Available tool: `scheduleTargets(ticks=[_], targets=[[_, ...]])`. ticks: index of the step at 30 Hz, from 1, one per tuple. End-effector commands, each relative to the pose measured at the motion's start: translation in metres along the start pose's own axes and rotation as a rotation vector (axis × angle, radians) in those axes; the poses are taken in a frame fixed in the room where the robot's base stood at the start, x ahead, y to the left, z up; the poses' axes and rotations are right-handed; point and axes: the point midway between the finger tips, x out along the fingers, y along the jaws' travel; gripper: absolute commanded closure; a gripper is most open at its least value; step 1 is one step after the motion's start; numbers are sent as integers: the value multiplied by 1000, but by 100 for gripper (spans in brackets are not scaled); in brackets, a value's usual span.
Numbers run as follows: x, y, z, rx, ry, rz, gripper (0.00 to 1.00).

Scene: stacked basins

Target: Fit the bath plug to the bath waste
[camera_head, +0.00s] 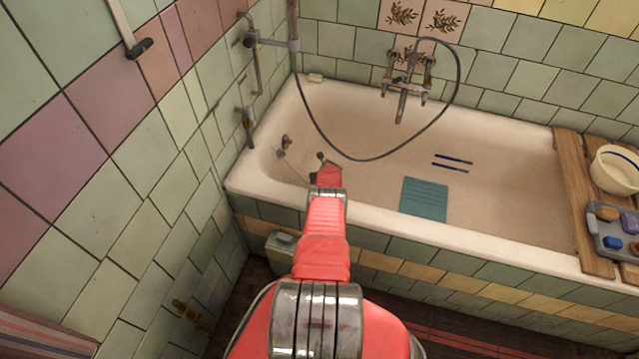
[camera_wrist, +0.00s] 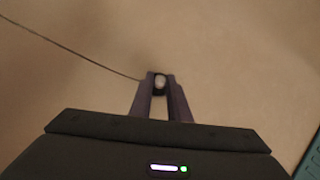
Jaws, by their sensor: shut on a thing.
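My gripper (camera_wrist: 161,88) is shut on the bath plug (camera_wrist: 160,80), a small pale and dark piece between the two fingertips in the wrist view. A thin dark chain (camera_wrist: 70,49) runs from it to the upper left. In the head view my gripper (camera_head: 320,158) is over the left part of the bath, mostly hidden behind my red arm. The chain there leads left toward small metal fittings (camera_head: 285,141) on the bath's end wall. I cannot make out the bath waste in either view; the wrist view shows only plain bath surface under the plug.
The bath (camera_head: 500,190) has a raised rim around it. A teal mat (camera_head: 424,199) and two dark strips lie on its floor. A shower hose (camera_head: 350,158) loops down into it behind my arm. A wooden board (camera_head: 568,165) with a bowl and tray spans the right end.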

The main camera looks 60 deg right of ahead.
Motion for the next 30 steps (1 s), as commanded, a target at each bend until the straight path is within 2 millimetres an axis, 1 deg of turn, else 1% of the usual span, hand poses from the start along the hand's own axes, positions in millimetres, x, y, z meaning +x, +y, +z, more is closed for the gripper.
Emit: scheduleTargets(ticks=[3, 4, 13, 30], targets=[[1, 0, -2, 0, 2, 1, 100], [1, 0, -2, 0, 2, 1, 83], [1, 0, -1, 0, 1, 0, 62], [-2, 1, 2, 0, -2, 7, 62]])
